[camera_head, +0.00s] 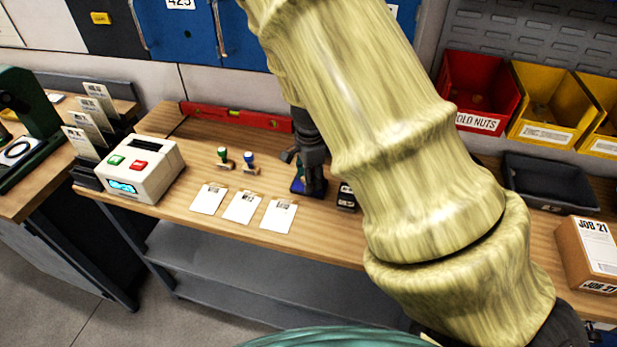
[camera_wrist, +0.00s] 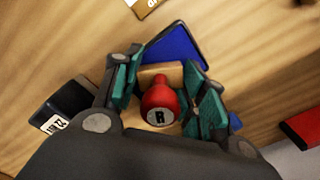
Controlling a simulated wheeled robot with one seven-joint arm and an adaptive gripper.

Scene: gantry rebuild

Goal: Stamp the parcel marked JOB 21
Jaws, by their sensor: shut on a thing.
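My gripper (camera_head: 310,186) is low over the bench, behind my arm in the head view. In the wrist view my gripper (camera_wrist: 165,95) has its teal-padded fingers shut around a stamp with a red knob (camera_wrist: 160,100) marked R. The stamp's wooden base (camera_wrist: 161,72) is over a blue ink pad (camera_wrist: 178,46); I cannot tell whether it touches. The pad also shows in the head view (camera_head: 297,187). The parcel marked JOB 21 (camera_head: 570,255) is a brown box with white labels at the bench's right end, well apart from my gripper.
A green-handled stamp (camera_head: 222,156) and a blue-handled stamp (camera_head: 249,161) stand left of my gripper. Three white cards (camera_head: 243,207) lie in front. A small black box (camera_head: 346,197) is close to the pad. A dark tray (camera_head: 550,182) stands behind the parcel.

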